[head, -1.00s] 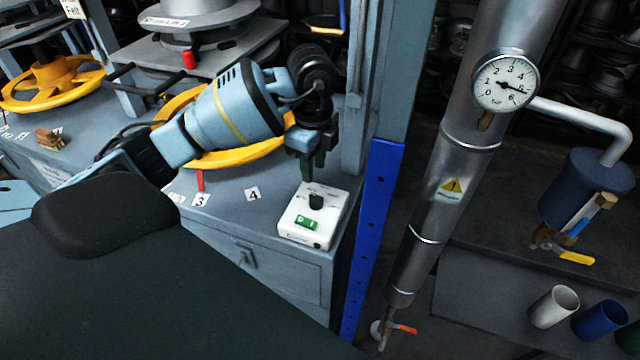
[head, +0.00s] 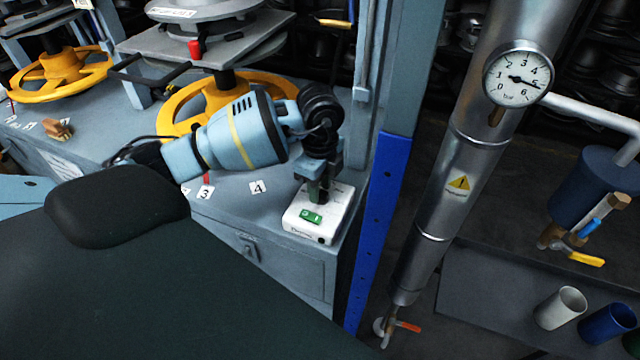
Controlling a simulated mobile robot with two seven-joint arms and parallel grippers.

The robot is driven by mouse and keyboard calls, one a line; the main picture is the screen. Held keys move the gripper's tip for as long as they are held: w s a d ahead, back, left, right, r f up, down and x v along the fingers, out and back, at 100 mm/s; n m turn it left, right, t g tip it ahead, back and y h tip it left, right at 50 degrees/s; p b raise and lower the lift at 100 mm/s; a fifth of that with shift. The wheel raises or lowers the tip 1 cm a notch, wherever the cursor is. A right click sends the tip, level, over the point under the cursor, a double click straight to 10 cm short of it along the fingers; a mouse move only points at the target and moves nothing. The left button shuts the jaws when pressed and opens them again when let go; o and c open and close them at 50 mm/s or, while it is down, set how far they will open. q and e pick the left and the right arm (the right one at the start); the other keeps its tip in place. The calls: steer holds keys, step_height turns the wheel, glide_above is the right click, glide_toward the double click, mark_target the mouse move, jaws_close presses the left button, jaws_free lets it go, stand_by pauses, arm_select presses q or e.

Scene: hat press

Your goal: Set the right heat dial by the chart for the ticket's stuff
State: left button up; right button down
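A white control box (head: 323,223) stands at the right front corner of the grey bench. Its front label is too small to read. A green rocker switch (head: 312,217) sits on its top. My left gripper (head: 318,195) points down over the box's top, with its fingertips at the place of the black dial. The fingers hide the dial and its pointer. Whether they are closed on the dial cannot be told. My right gripper is out of view. No heat chart can be made out. A small card at the top left edge is cut off.
Yellow handwheels (head: 62,75) stand under the presses on the bench. A blue upright (head: 376,235) and a steel pipe with a gauge (head: 517,78) stand close on the right.

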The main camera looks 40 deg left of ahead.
arm_select(q)
jaws_close()
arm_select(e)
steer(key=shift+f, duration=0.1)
